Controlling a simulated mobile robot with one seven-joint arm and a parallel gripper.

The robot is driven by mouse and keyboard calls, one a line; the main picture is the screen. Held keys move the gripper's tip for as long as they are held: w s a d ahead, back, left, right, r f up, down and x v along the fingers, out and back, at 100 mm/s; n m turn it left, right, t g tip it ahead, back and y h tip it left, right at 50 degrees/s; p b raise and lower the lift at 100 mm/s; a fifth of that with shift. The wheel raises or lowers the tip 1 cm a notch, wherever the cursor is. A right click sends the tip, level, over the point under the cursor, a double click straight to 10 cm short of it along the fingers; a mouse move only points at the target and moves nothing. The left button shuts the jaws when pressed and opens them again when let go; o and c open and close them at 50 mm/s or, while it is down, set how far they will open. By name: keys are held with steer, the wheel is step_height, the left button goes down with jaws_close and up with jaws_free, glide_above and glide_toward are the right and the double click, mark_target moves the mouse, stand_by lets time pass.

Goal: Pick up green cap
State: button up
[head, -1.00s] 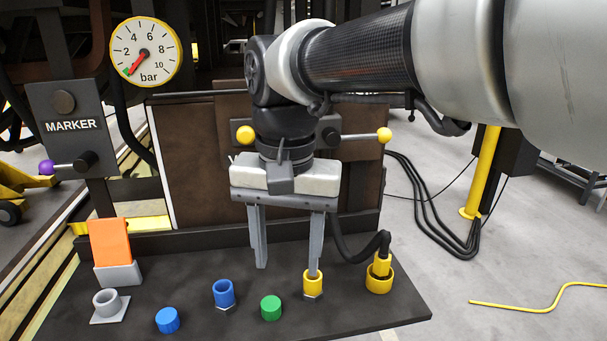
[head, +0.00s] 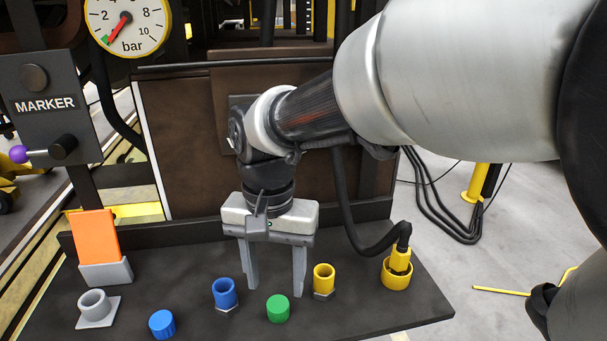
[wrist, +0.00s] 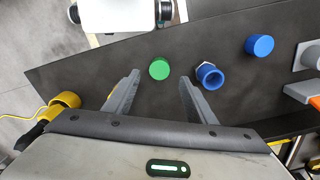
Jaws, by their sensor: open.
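The green cap (head: 278,308) stands on the dark panel (head: 380,309), between the blue fitting and the yellow fitting. In the wrist view the green cap (wrist: 159,68) lies just beyond the fingertips, roughly centred between them. My gripper (head: 275,291) is open and empty, pointing down above the panel. Its fingertips show behind the cap in the head view, one left of the cap and one near its right side. In the wrist view my gripper (wrist: 160,76) has both fingers spread apart. The exact height of the fingertips above the panel is hard to tell.
A blue fitting (head: 225,293) stands left of the cap and a yellow fitting (head: 324,279) right of it. A blue cap (head: 162,324), a grey socket (head: 95,307) and an orange flap (head: 95,238) are farther left. A yellow connector with a black hose (head: 397,272) is at right.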

mark_target(278, 304)
steer(key=shift+f+b, duration=0.4)
steer(key=shift+f, duration=2.75)
steer(key=shift+c, duration=0.5)
steer(key=c, duration=1)
